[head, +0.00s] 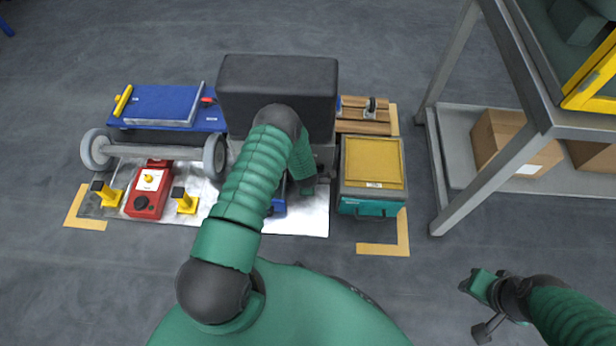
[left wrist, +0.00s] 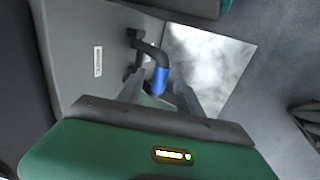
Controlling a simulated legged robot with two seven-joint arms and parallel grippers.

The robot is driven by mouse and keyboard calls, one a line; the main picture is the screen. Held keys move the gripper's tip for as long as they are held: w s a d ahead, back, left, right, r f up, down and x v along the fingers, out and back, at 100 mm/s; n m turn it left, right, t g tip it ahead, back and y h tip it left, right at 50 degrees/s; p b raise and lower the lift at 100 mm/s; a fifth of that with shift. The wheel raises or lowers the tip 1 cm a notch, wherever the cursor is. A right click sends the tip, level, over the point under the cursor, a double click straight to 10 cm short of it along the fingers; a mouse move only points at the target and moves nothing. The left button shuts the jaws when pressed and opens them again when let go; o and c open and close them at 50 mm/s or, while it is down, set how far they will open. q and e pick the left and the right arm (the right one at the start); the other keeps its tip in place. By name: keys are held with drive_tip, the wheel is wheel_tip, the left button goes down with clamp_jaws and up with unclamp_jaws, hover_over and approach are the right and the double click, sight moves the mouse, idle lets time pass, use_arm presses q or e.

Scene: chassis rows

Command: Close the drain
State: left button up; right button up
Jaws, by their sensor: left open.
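The drain shows in the left wrist view as a dark bent fitting (left wrist: 146,50) on a grey panel (left wrist: 90,62), with a blue handle or tip (left wrist: 160,80). My left gripper (left wrist: 162,92) is open there, its fingers on either side of the blue part; I cannot tell whether they touch it. In the head view my left arm reaches over the grey and black machine (head: 278,82) and hides most of its near side, and the drain is not clearly seen. My right gripper (head: 482,284) hangs at the lower right, away from everything; its jaws are too small to read.
A silver sheet (head: 312,215) lies below the machine. A red box (head: 148,192), yellow stands (head: 187,202) and a wheeled axle (head: 150,150) are to the left. A yellow-topped teal case (head: 372,165) and a metal rack (head: 455,180) are to the right. Floor at the front is clear.

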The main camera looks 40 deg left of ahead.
use_arm(q)
drive_tip(key=p+v, duration=0.5)
drive_tip(key=v, duration=0.9)
